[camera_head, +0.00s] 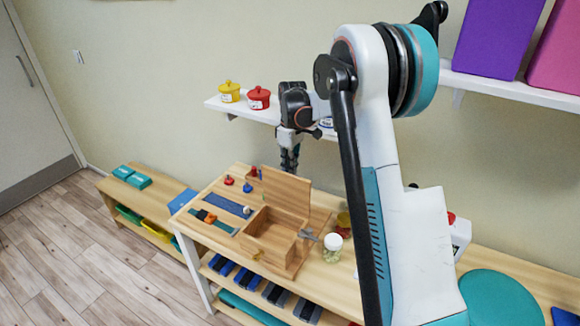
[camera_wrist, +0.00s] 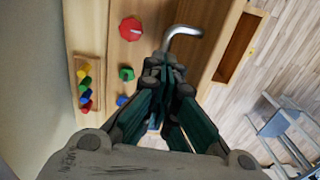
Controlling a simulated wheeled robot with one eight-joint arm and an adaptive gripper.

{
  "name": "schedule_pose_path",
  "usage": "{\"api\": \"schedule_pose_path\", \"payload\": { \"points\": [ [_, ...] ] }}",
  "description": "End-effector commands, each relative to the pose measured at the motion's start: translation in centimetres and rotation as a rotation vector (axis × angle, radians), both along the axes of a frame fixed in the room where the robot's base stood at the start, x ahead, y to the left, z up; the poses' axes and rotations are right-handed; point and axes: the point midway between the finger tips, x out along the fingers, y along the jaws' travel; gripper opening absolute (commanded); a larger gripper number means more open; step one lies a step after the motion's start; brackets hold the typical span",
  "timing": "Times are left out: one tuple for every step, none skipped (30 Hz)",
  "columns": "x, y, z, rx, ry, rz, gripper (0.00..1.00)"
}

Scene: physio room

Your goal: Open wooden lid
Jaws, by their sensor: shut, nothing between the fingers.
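A wooden box (camera_head: 268,248) stands on the wooden table, its top open and its inside compartments showing. Its wooden lid (camera_head: 286,191) stands raised, roughly upright, at the back of the box. My gripper (camera_head: 289,163) points down just behind and above the lid's upper edge. Its fingers are together and empty; in the wrist view the closed fingertips (camera_wrist: 165,66) are beside a bent metal rod (camera_wrist: 183,33). I cannot tell whether the fingers touch the lid.
Red and blue knobs (camera_head: 247,187) and a blue strip (camera_head: 226,206) lie left of the box. A clear jar with a white lid (camera_head: 332,247) stands to its right. A wall shelf (camera_head: 240,109) holds yellow and red pots (camera_head: 259,98) near my arm.

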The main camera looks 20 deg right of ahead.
Motion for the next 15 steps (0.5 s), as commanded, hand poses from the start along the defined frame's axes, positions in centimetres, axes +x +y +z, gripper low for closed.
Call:
{"api": "schedule_pose_path", "payload": {
  "points": [
    [-0.85,0.29,-1.68,0.006,0.020,0.004,0.00],
    [-0.85,0.31,-1.68,0.006,0.020,0.004,0.00],
    [-0.84,0.34,-1.68,0.006,0.020,0.005,0.03],
    [-0.84,0.35,-1.68,0.006,0.020,0.005,0.10],
    [-0.84,0.36,-1.67,0.006,0.020,0.005,0.17],
    [-0.84,0.38,-1.67,0.006,0.020,0.005,0.25],
    [-0.84,0.39,-1.68,0.006,0.020,0.006,0.28],
    [-0.83,0.39,-1.68,0.006,0.020,0.006,0.28],
    [-0.81,0.37,-1.67,0.005,0.019,0.006,0.28],
    [-0.81,0.36,-1.65,0.005,0.019,0.006,0.28],
    [-0.80,0.35,-1.62,0.004,0.018,0.005,0.28],
    [-0.79,0.32,-1.59,0.004,0.017,0.005,0.28],
    [-0.78,0.30,-1.57,0.004,0.017,0.005,0.28],
    [-0.78,0.29,-1.54,0.003,0.017,0.005,0.28],
    [-0.78,0.26,-1.51,0.003,0.015,0.004,0.28]
  ]
}}
